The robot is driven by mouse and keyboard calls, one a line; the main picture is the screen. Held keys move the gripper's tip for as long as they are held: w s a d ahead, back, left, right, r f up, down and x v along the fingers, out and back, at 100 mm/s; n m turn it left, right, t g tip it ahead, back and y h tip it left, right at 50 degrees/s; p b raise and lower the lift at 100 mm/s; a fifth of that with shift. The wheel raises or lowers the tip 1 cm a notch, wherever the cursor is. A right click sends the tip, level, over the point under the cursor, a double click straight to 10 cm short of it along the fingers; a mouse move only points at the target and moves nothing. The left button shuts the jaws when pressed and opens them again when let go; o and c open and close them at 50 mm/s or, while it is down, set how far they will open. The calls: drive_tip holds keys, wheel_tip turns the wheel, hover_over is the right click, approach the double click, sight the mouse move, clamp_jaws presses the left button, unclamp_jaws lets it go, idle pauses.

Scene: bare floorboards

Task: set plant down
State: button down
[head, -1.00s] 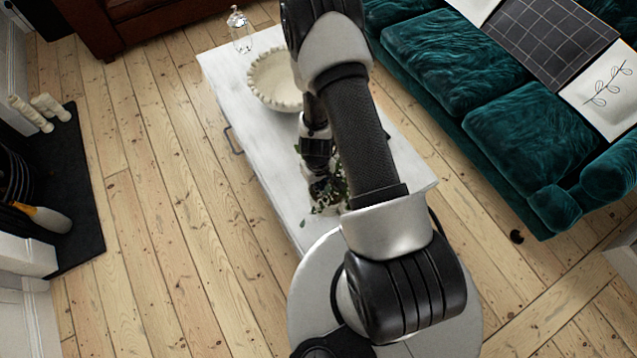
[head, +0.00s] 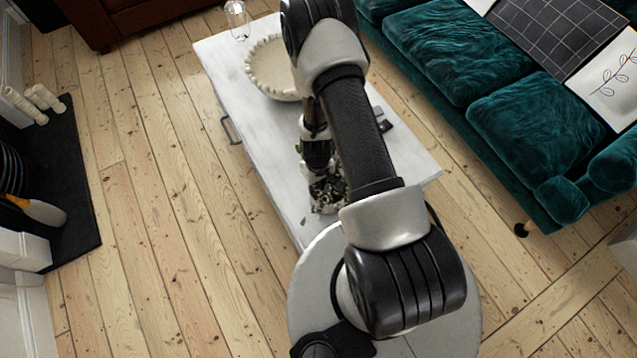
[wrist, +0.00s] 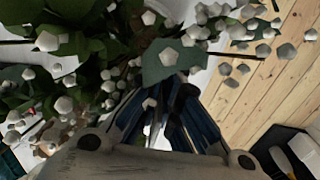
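The plant (head: 328,193), with dark green leaves, is below my wrist over the near part of the white table in the head view. In the wrist view, its leaves and small white blossoms (wrist: 170,55) fill the upper left and middle. My gripper (head: 319,176) is at the plant, partly behind my own arm. In the wrist view, the dark fingers of my gripper (wrist: 165,105) come together among the leaves and appear shut on the plant. The leaves hide the fingertips and the grip point. I cannot tell whether the plant's base touches the table.
The white table (head: 245,130) carries a cream scalloped bowl (head: 268,72), a clear glass item (head: 237,20) and a small dark object (head: 384,121). A teal sofa (head: 480,70) stands to the right. Floorboards (head: 170,200) to the left are clear up to a dark hearth (head: 70,180).

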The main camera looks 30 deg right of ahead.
drive_tip(key=c, duration=2.3)
unclamp_jaws()
drive_tip(key=shift+f, duration=0.15)
drive_tip(key=o, duration=0.5)
